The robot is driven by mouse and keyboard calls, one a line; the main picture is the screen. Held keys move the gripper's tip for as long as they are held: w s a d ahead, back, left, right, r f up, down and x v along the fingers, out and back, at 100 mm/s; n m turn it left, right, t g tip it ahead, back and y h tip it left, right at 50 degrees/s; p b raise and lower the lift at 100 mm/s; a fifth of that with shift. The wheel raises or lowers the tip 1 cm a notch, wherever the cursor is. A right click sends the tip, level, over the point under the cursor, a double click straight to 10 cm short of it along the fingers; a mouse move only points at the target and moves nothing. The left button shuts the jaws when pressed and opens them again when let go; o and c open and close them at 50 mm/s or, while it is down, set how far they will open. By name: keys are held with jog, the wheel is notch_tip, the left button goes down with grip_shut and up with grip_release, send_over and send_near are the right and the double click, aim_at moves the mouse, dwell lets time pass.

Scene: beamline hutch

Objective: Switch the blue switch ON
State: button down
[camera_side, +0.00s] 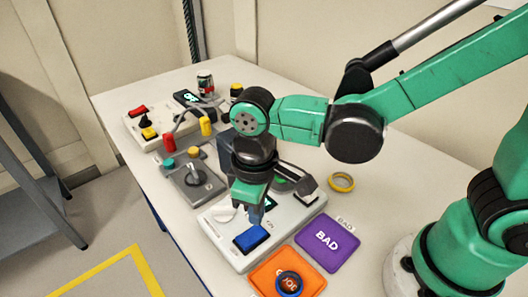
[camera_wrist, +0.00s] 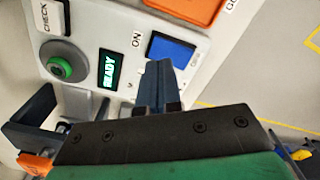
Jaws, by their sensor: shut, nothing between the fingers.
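The blue switch (camera_side: 251,238) is a square rocker on a pale control box (camera_side: 222,240), at the end nearer the side camera. It also shows in the wrist view (camera_wrist: 171,49), with the word ON printed beside it on the left. Its tilt is too small to read. My gripper (camera_side: 256,219) points down over the box, close to the switch. In the wrist view the dark fingertips (camera_wrist: 160,64) are together, empty, at the switch's lower edge. I cannot tell whether they touch it.

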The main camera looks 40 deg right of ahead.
aim_at(258, 230)
jog(key=shift+r, duration=2)
jog(key=w+d+r+m+t, duration=0.2)
jog(key=d+m+t, duration=0.4)
jog(key=d, duration=0.8)
jog(key=shift+d+r+t, duration=0.3)
jog(key=shift+r+t, duration=0.1)
jog(key=shift+t, duration=0.2)
